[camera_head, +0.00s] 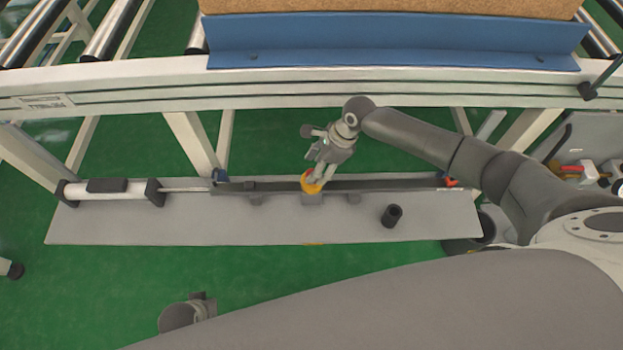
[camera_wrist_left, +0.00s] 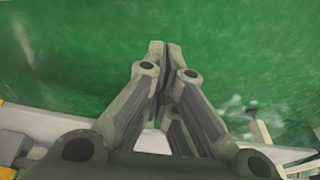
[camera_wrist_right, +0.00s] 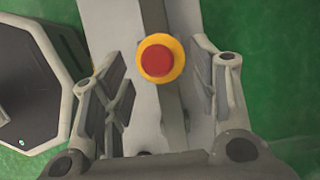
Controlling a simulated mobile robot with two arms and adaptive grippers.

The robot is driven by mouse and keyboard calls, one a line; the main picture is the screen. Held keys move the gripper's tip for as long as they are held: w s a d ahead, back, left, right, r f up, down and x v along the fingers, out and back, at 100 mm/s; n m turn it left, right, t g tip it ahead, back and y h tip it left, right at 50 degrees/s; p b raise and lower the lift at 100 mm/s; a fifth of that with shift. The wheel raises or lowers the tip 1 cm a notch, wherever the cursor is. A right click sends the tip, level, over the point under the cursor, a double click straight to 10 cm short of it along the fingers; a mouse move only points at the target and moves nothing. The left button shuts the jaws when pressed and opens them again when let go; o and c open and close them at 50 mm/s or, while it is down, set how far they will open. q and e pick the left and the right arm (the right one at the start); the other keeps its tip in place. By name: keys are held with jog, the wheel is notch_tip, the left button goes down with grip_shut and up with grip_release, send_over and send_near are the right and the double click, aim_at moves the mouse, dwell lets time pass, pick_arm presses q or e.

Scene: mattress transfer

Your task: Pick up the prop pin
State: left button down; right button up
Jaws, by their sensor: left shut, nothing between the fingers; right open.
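I cannot tell for sure which part is the prop pin. A red button-like piece with a yellow ring (camera_head: 312,187) is on a long grey shelf-like base (camera_head: 280,229). My right gripper (camera_head: 313,173) is close to it in the head view, pointing down. In the right wrist view the red and yellow piece (camera_wrist_right: 161,59) shows between the open, empty fingers (camera_wrist_right: 161,70). A short dark upright cylinder (camera_head: 391,215) stands to the right on the base. My left gripper (camera_wrist_left: 163,50) is shut and empty, over green floor.
A roller conveyor with a pale side rail (camera_head: 350,90) runs across the back, with a blue bracket (camera_head: 390,45) and a brown slab (camera_head: 400,8) above it. A dark bar (camera_head: 400,184) and a pale cylinder (camera_head: 110,191) lie along the base.

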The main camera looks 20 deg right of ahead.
jog(key=x, duration=0.2)
jog(key=shift+a+f+b, duration=0.25)
jog(key=shift+a+b, duration=0.05)
jog(key=shift+b, duration=0.1)
jog(key=shift+a+f, duration=0.15)
jog(key=shift+f, duration=0.2)
pick_arm(q)
jog(key=r, duration=0.2)
jog(key=w+r, duration=0.1)
jog(key=r, duration=0.1)
jog(key=shift+w+r, duration=0.1)
jog(key=shift+r, duration=0.1)
pick_arm(e)
grip_shut()
jog(key=shift+r, duration=0.15)
